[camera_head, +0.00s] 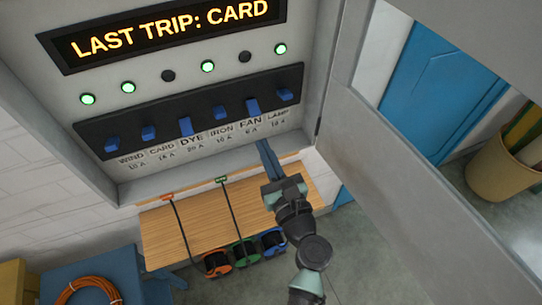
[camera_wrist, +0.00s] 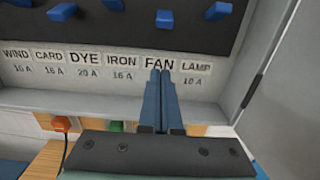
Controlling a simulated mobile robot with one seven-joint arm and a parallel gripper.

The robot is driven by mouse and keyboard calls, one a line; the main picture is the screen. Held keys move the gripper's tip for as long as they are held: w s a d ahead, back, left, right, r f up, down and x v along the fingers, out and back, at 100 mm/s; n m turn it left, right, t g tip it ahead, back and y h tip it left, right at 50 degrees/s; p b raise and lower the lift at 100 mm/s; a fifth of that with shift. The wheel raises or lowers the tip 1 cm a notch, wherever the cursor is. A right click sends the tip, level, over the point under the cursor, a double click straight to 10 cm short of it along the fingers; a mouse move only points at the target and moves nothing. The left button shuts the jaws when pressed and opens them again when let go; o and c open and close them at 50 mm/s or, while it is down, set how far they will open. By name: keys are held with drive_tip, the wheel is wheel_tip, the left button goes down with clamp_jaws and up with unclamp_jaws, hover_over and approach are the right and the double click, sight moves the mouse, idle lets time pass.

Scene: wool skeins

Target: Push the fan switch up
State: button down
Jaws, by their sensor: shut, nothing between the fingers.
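The fan switch (camera_head: 253,106) is a blue lever on the black switch strip, above the FAN label. It tilts down, and the lamp above it is dark. In the wrist view the fan switch (camera_wrist: 165,18) shows near the top edge. My gripper (camera_head: 262,143) is below the strip with its narrow blue fingers pressed together and empty. In the wrist view the gripper (camera_wrist: 160,72) points up at the FAN label, below the switch and apart from it.
The dye switch (camera_head: 185,126) also tilts down; the iron switch (camera_head: 220,112) and lamp switch (camera_head: 285,95) flank the fan switch. A cabinet door (camera_head: 400,180) stands open at right. A wooden shelf (camera_head: 185,235) with hanging cords lies below.

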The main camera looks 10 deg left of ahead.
sight(253, 108)
drive_tip(key=x, duration=0.4)
drive_tip(key=shift+r, duration=0.15)
drive_tip(key=shift+s+d+r+p, duration=0.1)
drive_tip(key=shift+s+r+p, duration=0.05)
drive_tip(key=shift+r+p, duration=0.75)
drive_tip(key=shift+s+d+r+p, duration=0.1)
drive_tip(key=shift+r+p, duration=0.75)
drive_tip(key=shift+p, duration=0.1)
